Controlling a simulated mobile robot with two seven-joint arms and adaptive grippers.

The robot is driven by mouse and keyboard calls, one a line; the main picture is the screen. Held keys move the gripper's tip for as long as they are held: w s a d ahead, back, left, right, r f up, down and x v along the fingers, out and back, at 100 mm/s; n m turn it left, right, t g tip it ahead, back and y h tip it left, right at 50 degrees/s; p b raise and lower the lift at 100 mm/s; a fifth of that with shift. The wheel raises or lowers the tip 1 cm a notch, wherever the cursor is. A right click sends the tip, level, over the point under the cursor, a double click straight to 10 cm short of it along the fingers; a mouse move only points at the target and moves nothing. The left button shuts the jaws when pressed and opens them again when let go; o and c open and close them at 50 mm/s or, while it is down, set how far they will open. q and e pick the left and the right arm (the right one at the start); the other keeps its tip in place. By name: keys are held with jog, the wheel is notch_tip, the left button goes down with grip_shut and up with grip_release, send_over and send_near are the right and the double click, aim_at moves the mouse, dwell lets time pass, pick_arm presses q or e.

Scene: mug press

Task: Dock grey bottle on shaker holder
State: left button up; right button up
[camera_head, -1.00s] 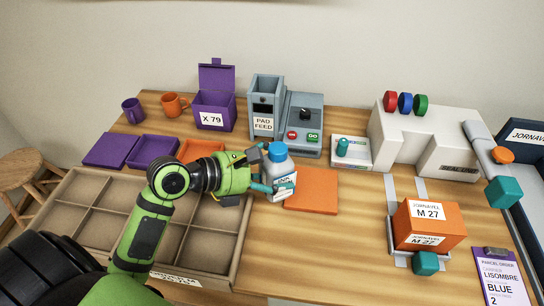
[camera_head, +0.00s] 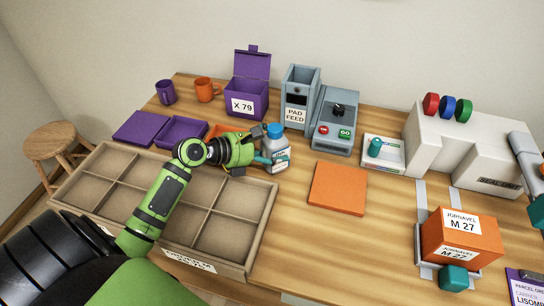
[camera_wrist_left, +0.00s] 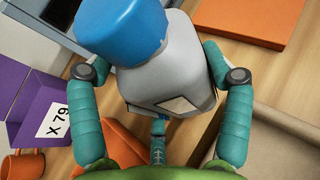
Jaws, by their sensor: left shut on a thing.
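The grey bottle (camera_head: 275,155) with a blue cap (camera_head: 275,130) and a white label is held by my left gripper (camera_head: 266,158), left of the orange mat. In the left wrist view, the teal fingers (camera_wrist_left: 160,95) close around the body of the bottle (camera_wrist_left: 190,65), cap toward the camera. It looks roughly upright; I cannot tell whether its base touches the table. A white base with a teal upright piece (camera_head: 376,147) stands to the right; I cannot tell whether it is the shaker holder. My right gripper does not show.
The grey pad feed (camera_head: 298,98) and a grey machine with buttons (camera_head: 335,118) stand behind the bottle. A flat orange mat (camera_head: 338,188) lies to the right. A divided tray (camera_head: 262,232) is under my arm. A purple X 79 box (camera_head: 245,102) stands back left.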

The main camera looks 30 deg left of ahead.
aim_at(263, 156)
pick_arm(q)
jog(key=shift+f, duration=1.65)
jog(key=o, duration=1.6)
jog(key=shift+s+f, duration=0.1)
jog(key=shift+f, duration=0.1)
